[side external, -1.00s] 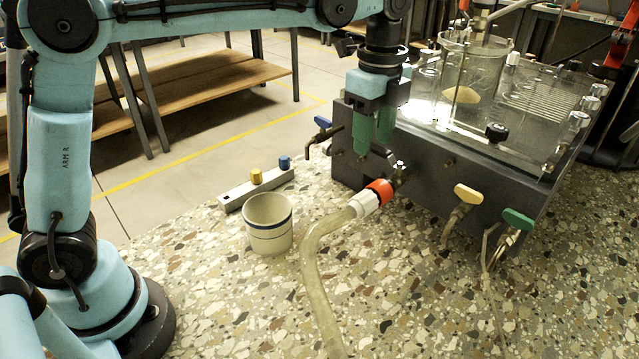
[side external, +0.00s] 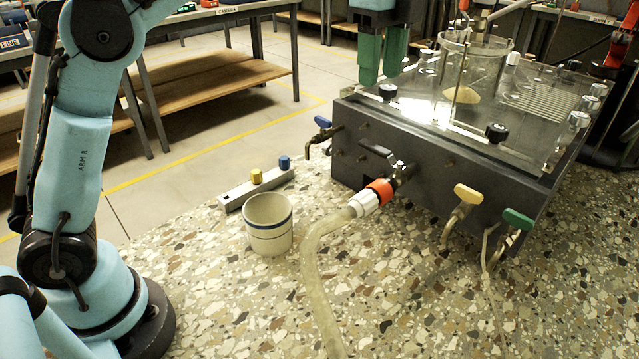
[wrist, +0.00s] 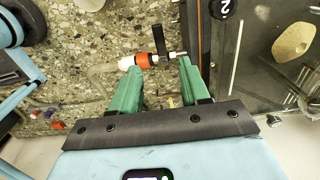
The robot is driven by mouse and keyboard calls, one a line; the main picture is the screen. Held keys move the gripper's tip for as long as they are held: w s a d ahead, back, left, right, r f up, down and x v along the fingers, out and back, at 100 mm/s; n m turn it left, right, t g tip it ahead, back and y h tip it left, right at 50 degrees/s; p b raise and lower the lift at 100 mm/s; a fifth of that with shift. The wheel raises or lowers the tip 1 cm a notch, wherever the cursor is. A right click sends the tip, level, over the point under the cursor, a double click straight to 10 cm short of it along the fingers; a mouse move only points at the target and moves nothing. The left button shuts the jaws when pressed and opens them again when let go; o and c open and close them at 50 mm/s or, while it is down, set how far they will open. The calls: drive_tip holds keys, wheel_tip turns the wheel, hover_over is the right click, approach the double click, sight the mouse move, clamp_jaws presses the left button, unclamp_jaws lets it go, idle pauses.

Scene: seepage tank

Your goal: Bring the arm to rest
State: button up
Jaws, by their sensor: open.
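My gripper (side external: 383,60) hangs above the near left corner of the seepage tank (side external: 425,150), with its green fingers pointing down. The fingers are apart, with nothing between them. In the wrist view the gripper (wrist: 158,80) shows its two green fingers spread. Beyond them lie a black-handled valve (wrist: 160,40) and an orange-and-white hose coupling. In the side view the same valve (side external: 385,155) is on the tank's front, joined to the coupling (side external: 375,195) and a clear hose. My gripper touches none of these.
A white cup (side external: 268,225) stands on the speckled bench, beside a grey bar (side external: 255,187) with yellow and blue knobs. The tank front carries blue, yellow (side external: 467,194) and green (side external: 518,219) handled taps. A clear cylinder (side external: 470,80) rises from the tank top.

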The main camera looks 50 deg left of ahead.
drive_tip(key=shift+r, duration=0.4)
